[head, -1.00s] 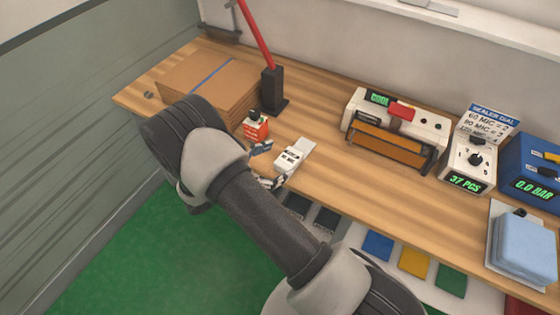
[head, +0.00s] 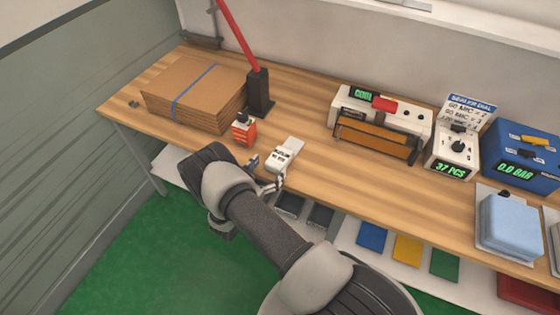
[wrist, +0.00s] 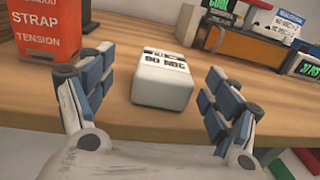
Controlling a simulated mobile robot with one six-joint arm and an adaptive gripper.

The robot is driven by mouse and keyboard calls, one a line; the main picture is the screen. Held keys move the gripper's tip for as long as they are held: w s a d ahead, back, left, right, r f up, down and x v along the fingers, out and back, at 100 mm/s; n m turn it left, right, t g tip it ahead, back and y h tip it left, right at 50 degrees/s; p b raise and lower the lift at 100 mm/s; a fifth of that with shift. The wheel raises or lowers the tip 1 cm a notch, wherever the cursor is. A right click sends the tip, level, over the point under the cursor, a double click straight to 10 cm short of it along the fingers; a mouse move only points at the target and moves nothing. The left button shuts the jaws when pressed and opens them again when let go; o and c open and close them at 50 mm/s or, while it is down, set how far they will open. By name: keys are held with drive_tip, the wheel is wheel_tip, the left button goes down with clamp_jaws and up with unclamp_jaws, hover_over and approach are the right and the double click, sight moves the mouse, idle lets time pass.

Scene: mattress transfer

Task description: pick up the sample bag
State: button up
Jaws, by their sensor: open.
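The sample bag, a small white pack with a dark-lettered "80 MIC" label (head: 283,155), lies on the wooden bench near its front edge. In the wrist view the bag (wrist: 162,84) sits ahead of my gripper, centred between the fingers. My gripper (head: 266,172) is open and empty at the bench's front edge, on the near side of the bag. In the wrist view the blue-padded fingers (wrist: 160,66) stand apart to the left and right of the bag, with visible gaps on both sides. The bag's far side is hidden in the wrist view.
An orange strap tension box (head: 244,131) stands left of the bag, close to the left finger in the wrist view. Behind are stacked cardboard (head: 190,98) and a black post with a red arm (head: 258,92). A sealer (head: 380,125) stands to the right. The bench front beside the bag is clear.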

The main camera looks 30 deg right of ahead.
sight(280, 156)
drive_tip(key=shift+s+d+b+x, duration=0.1)
drive_tip(key=shift+b+x, duration=0.05)
drive_tip(key=shift+x, duration=1)
drive_tip(key=shift+s+d+b+x, duration=0.1)
drive_tip(key=shift+s+b+x, duration=0.05)
drive_tip(key=shift+x, duration=1)
drive_tip(key=shift+s+d+b+x, duration=0.1)
drive_tip(key=shift+b+x, duration=0.05)
drive_tip(key=shift+x, duration=1.05)
drive_tip(key=shift+a, duration=0.1)
drive_tip(key=shift+c, duration=0.2)
drive_tip(key=c, duration=1.2)
